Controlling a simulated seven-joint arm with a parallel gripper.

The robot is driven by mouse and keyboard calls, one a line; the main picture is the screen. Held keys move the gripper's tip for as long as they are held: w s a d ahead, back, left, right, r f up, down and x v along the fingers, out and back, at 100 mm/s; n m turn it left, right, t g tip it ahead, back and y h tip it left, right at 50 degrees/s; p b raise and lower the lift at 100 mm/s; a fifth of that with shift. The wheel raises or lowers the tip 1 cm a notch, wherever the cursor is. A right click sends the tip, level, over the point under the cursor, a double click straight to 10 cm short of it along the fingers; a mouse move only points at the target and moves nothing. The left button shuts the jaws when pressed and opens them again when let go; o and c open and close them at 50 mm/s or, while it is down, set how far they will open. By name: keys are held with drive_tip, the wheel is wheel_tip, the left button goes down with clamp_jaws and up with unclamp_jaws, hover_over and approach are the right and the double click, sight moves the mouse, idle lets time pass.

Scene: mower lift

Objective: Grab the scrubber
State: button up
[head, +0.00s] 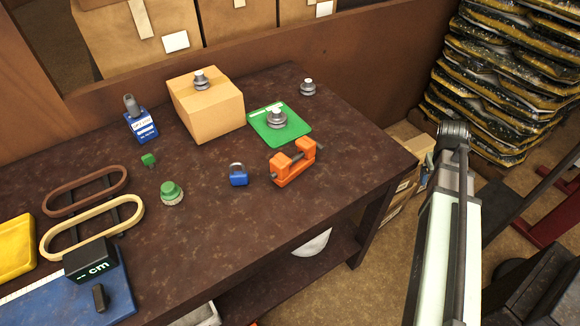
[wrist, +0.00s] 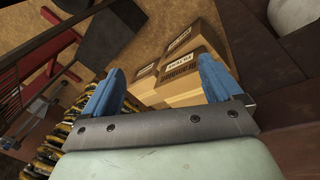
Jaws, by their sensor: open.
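The scrubber (head: 172,192), a small round brush with a green knob and pale bristles, stands on the dark workbench (head: 215,245) in the head view. It is left of the blue padlock (head: 238,175) and right of the belts. My gripper (wrist: 160,65) shows in the wrist view with its two blue fingers apart and nothing between them. It points toward cardboard boxes low beside the bench, away from the scrubber. The scrubber is not visible in the wrist view. My arm is at the right of the head view, off the bench, and its fingers are not discernible there.
Bench surface in front of the scrubber is clear.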

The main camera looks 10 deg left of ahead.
drive_tip(key=w+a+r+n+t, duration=0.1)
drive_tip(key=w+a+r, duration=0.15)
drive_tip(key=r, duration=0.35)
drive_tip(key=w+a+r+t, duration=0.1)
drive_tip(key=w+r, duration=0.2)
drive_tip(key=r, duration=0.3)
drive_tip(key=a+r+n+y, duration=0.3)
drive_tip(key=a+n, duration=0.2)
drive_tip(key=a, duration=2.3)
drive_tip(key=n+g+y, duration=0.3)
drive_tip(key=n, duration=0.5)
approach(168, 187)
drive_tip(key=x, duration=0.6)
drive_tip(key=shift+w, duration=0.3)
drive_tip(key=shift+s+x, duration=0.1)
drive_tip(key=shift+x, duration=1.25)
drive_tip(key=shift+s+x, duration=0.15)
drive_tip(key=shift+x, duration=1.15)
